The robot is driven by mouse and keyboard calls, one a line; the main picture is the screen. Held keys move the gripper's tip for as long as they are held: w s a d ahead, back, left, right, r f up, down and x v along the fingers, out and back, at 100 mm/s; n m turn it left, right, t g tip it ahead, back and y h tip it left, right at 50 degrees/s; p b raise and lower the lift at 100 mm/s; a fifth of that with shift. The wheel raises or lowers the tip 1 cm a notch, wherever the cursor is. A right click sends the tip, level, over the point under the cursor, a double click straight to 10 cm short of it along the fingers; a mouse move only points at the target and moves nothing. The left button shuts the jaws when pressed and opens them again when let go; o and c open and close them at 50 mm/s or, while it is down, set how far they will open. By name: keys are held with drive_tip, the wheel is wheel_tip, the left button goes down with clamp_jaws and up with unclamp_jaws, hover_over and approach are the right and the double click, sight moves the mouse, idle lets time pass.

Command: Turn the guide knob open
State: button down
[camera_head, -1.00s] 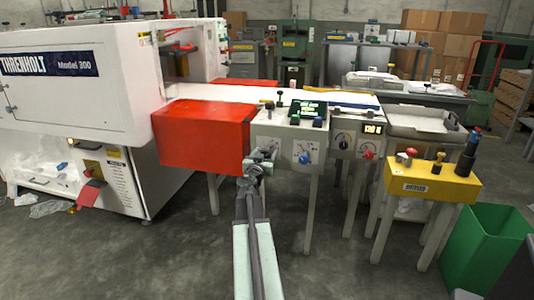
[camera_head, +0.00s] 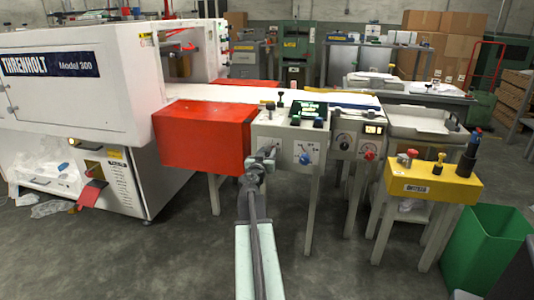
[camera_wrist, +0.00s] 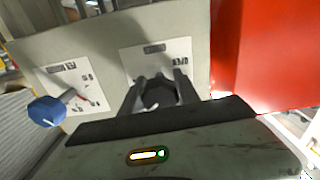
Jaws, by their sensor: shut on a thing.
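The dark knob (camera_wrist: 160,95) sits on a white label plate on the pale grey control panel (camera_head: 283,172). In the wrist view my gripper (camera_wrist: 158,84) has its two fingers on either side of this knob, closed on it. A pale pointer line shows on the knob's face. In the head view my gripper (camera_head: 265,156) is at the left part of the panel and hides the knob. A blue knob (camera_head: 305,158) is to its right on a second plate; it also shows in the wrist view (camera_wrist: 46,111).
A red guard box (camera_head: 205,137) is close on the left of my gripper. A box with a black dial and a red knob (camera_head: 368,155) stands on the right. A yellow button box (camera_head: 435,180) and a green bin (camera_head: 484,250) are farther right.

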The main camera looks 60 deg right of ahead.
drive_tip(key=n, duration=0.4)
drive_tip(key=shift+w+a, duration=0.1)
drive_tip(key=shift+a, duration=0.05)
drive_tip(key=n, duration=0.4)
drive_tip(key=shift+n, duration=0.3)
drive_tip(key=n, duration=0.4)
drive_tip(key=shift+n, duration=0.3)
drive_tip(key=n, duration=0.3)
drive_tip(key=shift+w+n, duration=0.1)
drive_tip(key=shift+n, duration=0.2)
drive_tip(key=n, duration=1.3)
